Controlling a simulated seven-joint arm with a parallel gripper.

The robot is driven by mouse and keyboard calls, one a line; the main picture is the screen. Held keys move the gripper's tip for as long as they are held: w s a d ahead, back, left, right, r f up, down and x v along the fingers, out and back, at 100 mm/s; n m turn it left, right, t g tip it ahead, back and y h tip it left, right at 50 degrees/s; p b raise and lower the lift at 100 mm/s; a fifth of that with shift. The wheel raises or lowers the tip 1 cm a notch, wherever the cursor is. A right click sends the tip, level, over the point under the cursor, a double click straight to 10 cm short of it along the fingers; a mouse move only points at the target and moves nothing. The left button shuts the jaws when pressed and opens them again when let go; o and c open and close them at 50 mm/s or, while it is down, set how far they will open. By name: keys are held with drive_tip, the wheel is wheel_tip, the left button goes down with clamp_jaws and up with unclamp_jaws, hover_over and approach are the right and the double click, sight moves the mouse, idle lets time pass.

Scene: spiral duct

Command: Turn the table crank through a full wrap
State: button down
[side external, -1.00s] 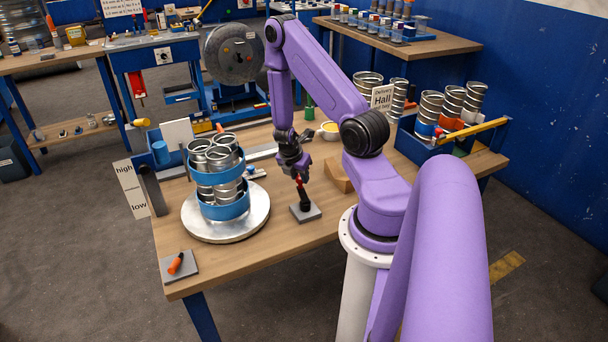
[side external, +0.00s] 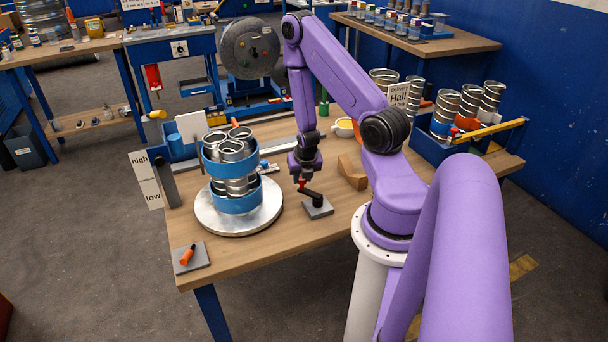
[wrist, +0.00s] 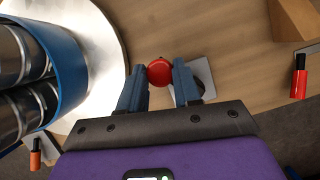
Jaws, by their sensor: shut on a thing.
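The table crank is a black arm (side external: 311,193) with a red knob (wrist: 159,72), on a small grey base plate (side external: 318,208). My gripper (side external: 303,177) is shut on the red knob from above; in the wrist view the knob sits between the two blue-grey fingers. The crank arm points left and slightly back from its base. Left of it, a round silver turntable (side external: 267,217) carries an upright bundle of metal ducts (side external: 236,149) with blue bands (side external: 238,203). The turntable rim also shows at the left of the wrist view (wrist: 102,50).
A wooden block (side external: 352,172) stands right of the crank. A blue bin of ducts (side external: 449,143) is at the back right. A high/low sign (side external: 147,180) stands at the left edge.

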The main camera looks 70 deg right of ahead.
drive_tip(key=shift+w+a+n, duration=0.15)
drive_tip(key=shift+a+n, duration=0.05)
drive_tip(key=shift+n, duration=0.2)
drive_tip(key=c, duration=0.8)
unclamp_jaws()
drive_tip(key=shift+d, duration=0.1)
drive_tip(key=m, duration=0.1)
drive_tip(key=d+m, duration=0.1)
drive_tip(key=d+m+g, duration=0.1)
drive_tip(key=m, duration=0.1)
drive_tip(key=shift+s+h, duration=0.3)
drive_tip(key=shift+h, duration=0.1)
drive_tip(key=s+d+m+g+y, duration=0.3)
drive_tip(key=s+m+g, duration=0.4)
drive_tip(key=m, duration=1.1)
drive_tip(key=shift+t, duration=0.6)
drive_tip(key=v, duration=1.7)
drive_tip(key=shift+s+r, duration=0.25)
